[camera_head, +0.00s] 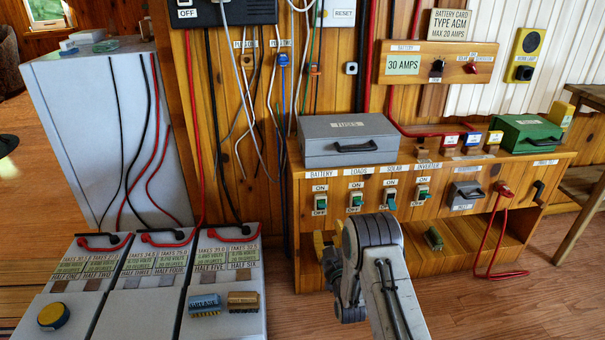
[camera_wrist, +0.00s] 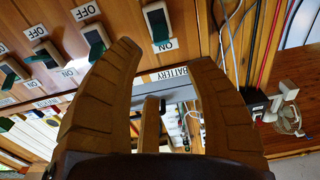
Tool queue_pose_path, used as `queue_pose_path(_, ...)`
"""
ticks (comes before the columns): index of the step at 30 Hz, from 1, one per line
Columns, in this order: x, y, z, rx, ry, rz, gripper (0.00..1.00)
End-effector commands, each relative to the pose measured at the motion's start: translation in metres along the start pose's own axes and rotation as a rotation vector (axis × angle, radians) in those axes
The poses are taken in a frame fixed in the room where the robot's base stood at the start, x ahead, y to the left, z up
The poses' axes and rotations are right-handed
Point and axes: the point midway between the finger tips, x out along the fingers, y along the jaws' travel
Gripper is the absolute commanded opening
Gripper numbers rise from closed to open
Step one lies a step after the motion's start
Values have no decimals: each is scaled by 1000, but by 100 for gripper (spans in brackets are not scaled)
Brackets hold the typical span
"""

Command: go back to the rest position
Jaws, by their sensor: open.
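My gripper (camera_wrist: 163,60) is open in the wrist view, with nothing between its brown fingers. In the head view my arm (camera_head: 375,265) rises from the bottom and bends in front of the wooden switch bench (camera_head: 465,260). A little of my gripper's yellow-brown fingers (camera_head: 322,240) shows left of the arm, below the battery switch (camera_head: 320,204); the rest is hidden behind the arm. In the wrist view the battery switch (camera_wrist: 158,24) is beyond the fingertips, with a gap I cannot judge.
A grey fuses box (camera_head: 349,147) and a green box (camera_head: 528,140) stand on the bench. Batteries (camera_head: 140,300) stand at left. A red cable (camera_head: 488,245) hangs at right, beside clear floor.

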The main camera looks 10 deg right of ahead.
Motion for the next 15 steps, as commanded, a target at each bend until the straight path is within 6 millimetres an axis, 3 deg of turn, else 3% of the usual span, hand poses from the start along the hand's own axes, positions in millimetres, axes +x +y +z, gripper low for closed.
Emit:
queue_pose_path(5, 6, 0, -28, 0, -28, 0, 50)
queue_pose_path(8, 11, 0, -64, 0, -81, 0, 50)
queue_pose_path(15, 6, -1, -180, -2, -292, -1, 50)
